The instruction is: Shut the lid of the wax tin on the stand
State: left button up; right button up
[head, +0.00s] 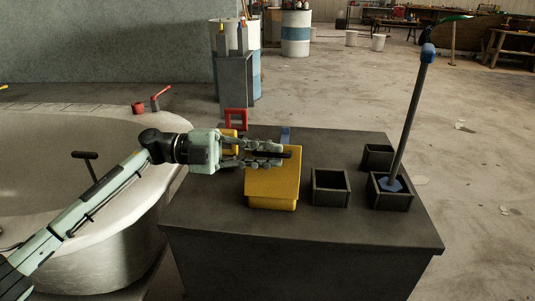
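The wax tin (272,188) is a yellow box on the dark stand (225,215), left of the middle of its top. A broad flat yellow face, which looks like the lid, slopes toward me. I cannot tell whether it is fully down. My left gripper (287,153) comes in from the left and lies across the tin's upper far edge, hiding part of it. Its fingers look closed together, with dark tips pointing right, and nothing shows held between them. I cannot tell whether they touch the tin. My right gripper is not in view.
Open dark boxes (330,188) stand right of the tin; one holds a tall dark rod (412,115) with a blue top. A red frame (236,118) and a small blue piece (286,134) are behind the gripper. A pale hull mould (110,235) is at the left.

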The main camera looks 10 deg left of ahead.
pick_arm(q)
jog(key=shift+o, duration=1.2)
jog(key=a, duration=1.2)
jog(key=shift+c, duration=0.4)
